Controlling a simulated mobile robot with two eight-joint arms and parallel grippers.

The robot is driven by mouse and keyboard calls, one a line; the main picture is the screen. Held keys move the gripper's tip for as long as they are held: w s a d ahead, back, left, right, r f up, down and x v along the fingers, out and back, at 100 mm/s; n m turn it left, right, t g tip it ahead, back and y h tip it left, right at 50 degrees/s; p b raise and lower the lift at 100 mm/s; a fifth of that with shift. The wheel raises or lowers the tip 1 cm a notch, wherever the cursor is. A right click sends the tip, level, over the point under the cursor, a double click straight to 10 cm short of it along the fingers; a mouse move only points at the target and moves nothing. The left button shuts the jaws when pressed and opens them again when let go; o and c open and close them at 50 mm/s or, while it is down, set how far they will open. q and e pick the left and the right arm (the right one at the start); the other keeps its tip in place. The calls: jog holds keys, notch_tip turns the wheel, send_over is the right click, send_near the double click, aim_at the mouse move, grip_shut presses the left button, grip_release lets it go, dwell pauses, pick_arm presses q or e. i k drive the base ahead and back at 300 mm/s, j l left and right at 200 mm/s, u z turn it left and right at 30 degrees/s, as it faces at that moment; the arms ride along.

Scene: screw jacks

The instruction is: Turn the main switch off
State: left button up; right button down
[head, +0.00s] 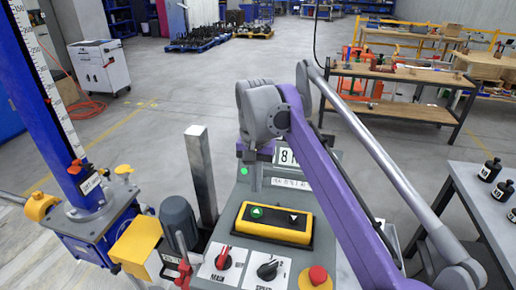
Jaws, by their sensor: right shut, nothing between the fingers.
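The main switch (223,258) is a red knob on a white plate marked MAIN, at the lower left of the grey control console (225,226). The knob looks tilted from upright, but its exact setting is too small to read. My right gripper (254,186) is shut and empty. It points down in front of the console's upper part, beside a lit green lamp (243,171), well above the main switch in the picture. My left gripper is not in view.
A black rotary knob (267,270) and a red mushroom button (318,275) sit right of the switch. A yellow button box (274,224) lies above them. A metal post (201,175) and a blue screw jack (98,238) stand left. A grey table (470,190) is at right.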

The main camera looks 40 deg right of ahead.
aim_at(224, 262)
jog(key=z, duration=1.3)
jog(key=k, duration=0.5)
